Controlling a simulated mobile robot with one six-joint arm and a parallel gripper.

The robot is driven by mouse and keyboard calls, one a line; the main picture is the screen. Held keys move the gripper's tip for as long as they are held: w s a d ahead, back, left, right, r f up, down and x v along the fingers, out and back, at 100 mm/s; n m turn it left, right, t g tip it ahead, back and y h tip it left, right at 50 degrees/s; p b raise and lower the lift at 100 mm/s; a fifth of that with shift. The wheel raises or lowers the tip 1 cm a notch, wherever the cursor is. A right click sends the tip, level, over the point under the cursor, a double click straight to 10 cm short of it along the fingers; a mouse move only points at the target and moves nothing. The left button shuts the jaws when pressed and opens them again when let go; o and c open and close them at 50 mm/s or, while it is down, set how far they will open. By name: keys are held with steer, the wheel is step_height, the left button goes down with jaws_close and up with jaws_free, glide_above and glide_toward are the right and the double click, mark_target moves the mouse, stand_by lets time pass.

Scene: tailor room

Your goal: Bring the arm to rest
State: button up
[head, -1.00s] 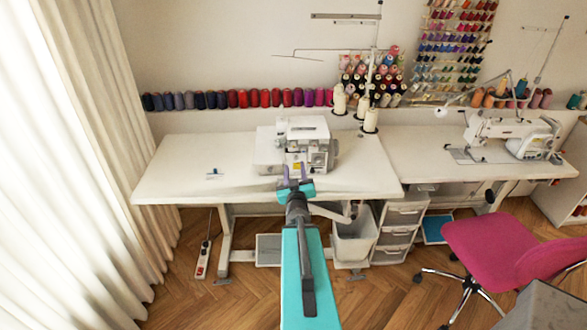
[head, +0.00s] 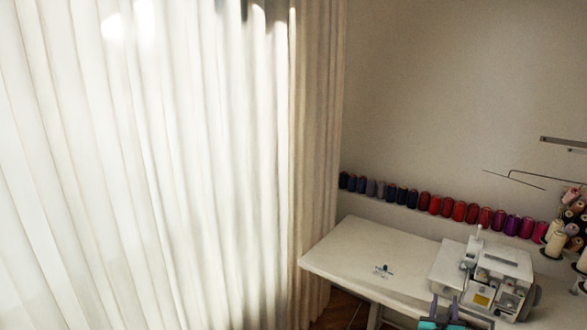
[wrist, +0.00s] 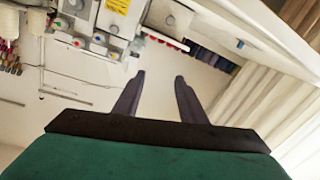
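My gripper (head: 444,306) is at the lower edge of the head view, in front of the white serger (head: 490,280). In the wrist view my gripper (wrist: 160,77) shows two dark fingers standing apart, with nothing between them. The teal part of my arm shows below the fingers; most of the arm is out of the head view. The serger also shows at the top of the wrist view (wrist: 118,22).
The white table (head: 370,250) holds the serger and a small blue-and-dark item (head: 384,269). A row of thread spools (head: 435,204) lines the wall behind. A long pale curtain (head: 150,170) fills the left. The table's left part is mostly clear.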

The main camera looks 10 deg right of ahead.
steer(key=w+a+f+n+t+y+b, duration=0.1)
steer(key=w+a+f+y, duration=0.1)
steer(key=w+a+f, duration=0.3)
steer(key=w+a+f+n+y+b, duration=0.1)
steer(key=w+a+f, duration=0.15)
steer(key=a, duration=0.45)
steer(key=s+a+f+n+g+y+b, duration=0.15)
steer(key=a+f+y, duration=0.25)
steer(key=a+f, duration=0.85)
steer(key=s+a+f+n+g+y+b, duration=0.1)
steer(key=a+f+n+g+y+b, duration=0.15)
steer(key=a+f, duration=1)
steer(key=s+a+f+g+y+b, duration=0.1)
steer(key=s+a+f+g+y, duration=0.2)
steer(key=s+a+f+g, duration=0.8)
steer(key=s+a+g, duration=0.1)
steer(key=s+g, duration=0.3)
steer(key=s, duration=1.8)
steer(key=shift+r+g, duration=0.15)
steer(key=shift+g, duration=0.15)
steer(key=shift+a+h, duration=0.1)
steer(key=shift+h, duration=0.15)
